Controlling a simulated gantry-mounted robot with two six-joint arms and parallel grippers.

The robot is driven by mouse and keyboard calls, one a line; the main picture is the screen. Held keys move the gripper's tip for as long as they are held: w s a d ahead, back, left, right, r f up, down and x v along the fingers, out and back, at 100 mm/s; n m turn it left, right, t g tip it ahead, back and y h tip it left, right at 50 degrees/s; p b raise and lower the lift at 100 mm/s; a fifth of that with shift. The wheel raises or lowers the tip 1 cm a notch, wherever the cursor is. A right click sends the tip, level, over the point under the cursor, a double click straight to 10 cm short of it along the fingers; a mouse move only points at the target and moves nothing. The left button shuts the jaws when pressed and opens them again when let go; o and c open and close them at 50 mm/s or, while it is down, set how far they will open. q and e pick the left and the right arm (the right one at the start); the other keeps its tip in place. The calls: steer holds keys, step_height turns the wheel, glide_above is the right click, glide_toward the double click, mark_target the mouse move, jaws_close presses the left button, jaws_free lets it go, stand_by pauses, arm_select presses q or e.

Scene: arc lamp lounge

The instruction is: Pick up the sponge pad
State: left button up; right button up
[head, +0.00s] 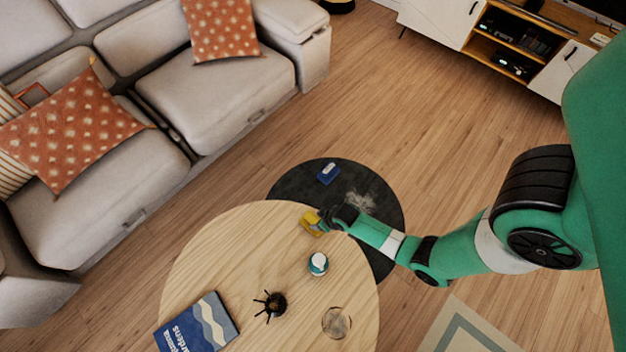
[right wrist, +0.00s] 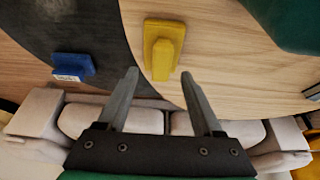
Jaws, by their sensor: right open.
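A yellow pad-like block with a raised grip (head: 311,224) sits at the far edge of the round light-wood table; it also shows in the right wrist view (right wrist: 163,48). A similar blue block (head: 328,173) with a pale label lies on the dark round surface behind, also in the right wrist view (right wrist: 73,67). I cannot tell which one is the sponge pad. My right gripper (head: 325,218) is at the yellow block. In the right wrist view its fingers (right wrist: 159,77) are apart and empty, with the yellow block's near end between the tips in the picture. My left gripper is not in view.
The light-wood table (head: 215,255) also holds a teal-and-white container (head: 318,263), a dark spiky ornament (head: 270,304), a glass dish (head: 336,322) and a blue book (head: 197,325). The dark round surface (head: 290,183) has a pale smudge (head: 360,202). A sofa (head: 215,85) stands left.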

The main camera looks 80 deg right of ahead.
mark_target(313, 220)
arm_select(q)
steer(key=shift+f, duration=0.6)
arm_select(e)
steer(key=shift+x, duration=0.9)
steer(key=b+x, duration=0.4)
steer(key=shift+w, duration=0.25)
steer(key=shift+w+f, duration=0.15)
steer(key=shift+f, duration=0.2)
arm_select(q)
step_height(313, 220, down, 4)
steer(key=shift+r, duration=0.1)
arm_select(e)
jaws_close()
